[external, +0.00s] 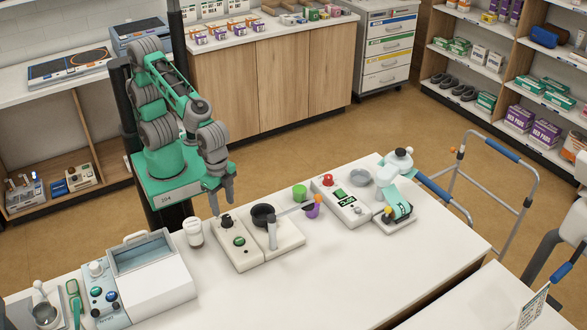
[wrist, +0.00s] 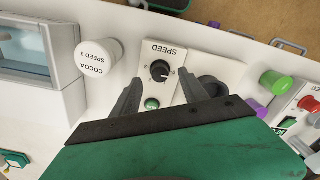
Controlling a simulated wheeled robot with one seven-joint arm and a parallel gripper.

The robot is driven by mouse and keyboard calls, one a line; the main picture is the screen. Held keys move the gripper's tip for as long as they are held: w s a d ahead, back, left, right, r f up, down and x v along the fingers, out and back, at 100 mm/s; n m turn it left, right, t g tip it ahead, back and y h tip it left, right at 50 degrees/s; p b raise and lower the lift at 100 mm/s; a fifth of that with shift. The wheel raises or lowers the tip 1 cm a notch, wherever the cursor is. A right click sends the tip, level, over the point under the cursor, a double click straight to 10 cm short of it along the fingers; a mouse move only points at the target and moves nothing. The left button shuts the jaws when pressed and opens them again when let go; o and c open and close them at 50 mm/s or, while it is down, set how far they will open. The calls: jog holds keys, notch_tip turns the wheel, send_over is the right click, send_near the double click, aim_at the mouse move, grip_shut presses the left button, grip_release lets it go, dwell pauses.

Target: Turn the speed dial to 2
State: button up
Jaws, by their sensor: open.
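The speed dial (wrist: 159,71) is a round black knob with a white pointer mark on a white panel labelled SPEED, which reads upside down in the wrist view. In the external view the dial (external: 226,222) stands at the back of a white device with a green button (external: 239,241). The green button also shows in the wrist view (wrist: 152,103). My gripper (external: 222,203) hangs above the device's back edge, fingers pointing down. In the wrist view its two dark fingers (wrist: 160,88) are apart on either side of the dial, with nothing between them. I cannot read the dial's setting.
A white jar (wrist: 99,57) labelled COCOA SPEED 3 stands beside the device. A black cup (external: 263,215) and a mixing arm are on its other side. The table front (external: 350,270) is clear.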

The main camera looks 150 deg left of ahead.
aim_at(226, 217)
jog(key=w+r+n, duration=0.2)
jog(key=r, duration=0.1)
jog(key=shift+a, duration=0.2)
jog(key=shift+s+d+n, duration=0.1)
jog(key=shift+s+n, duration=0.6)
jog(key=shift+n, duration=0.3)
notch_tip(226, 217, down, 8)
jog(key=shift+r+p, duration=0.1)
jog(key=shift+p, duration=0.4)
jog(key=shift+c, duration=0.5)
grip_shut()
